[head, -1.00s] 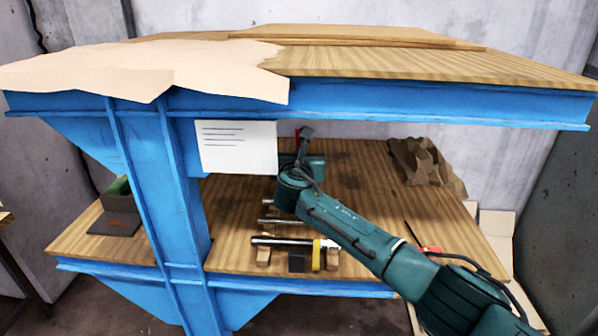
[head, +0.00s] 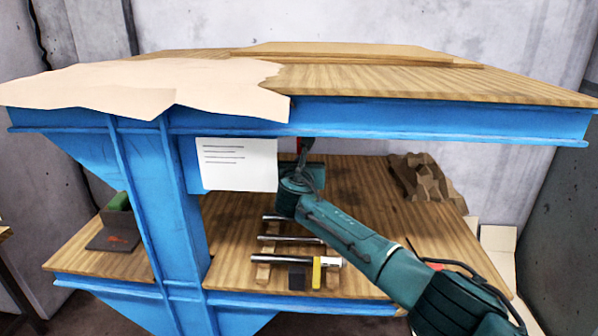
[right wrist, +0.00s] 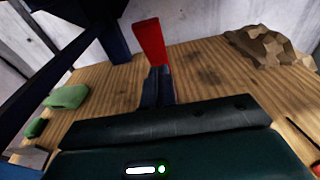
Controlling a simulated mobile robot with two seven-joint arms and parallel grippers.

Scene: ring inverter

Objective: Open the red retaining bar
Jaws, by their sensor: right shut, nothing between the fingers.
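The red retaining bar (right wrist: 150,42) stands upright and slightly tilted in the right wrist view, just beyond my right fingertips. Whether they touch it cannot be told. In the head view my right arm reaches over the lower shelf, and the fingers are largely hidden by the arm and beam. My left gripper is in neither view.
The blue beam (head: 420,122) and upper deck overhang my right arm. A blue post (head: 175,210) and a white sheet (head: 237,165) are left of it. Several metal rods (head: 292,240) lie on the lower shelf. Crumpled brown material (head: 425,178) lies at the right rear.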

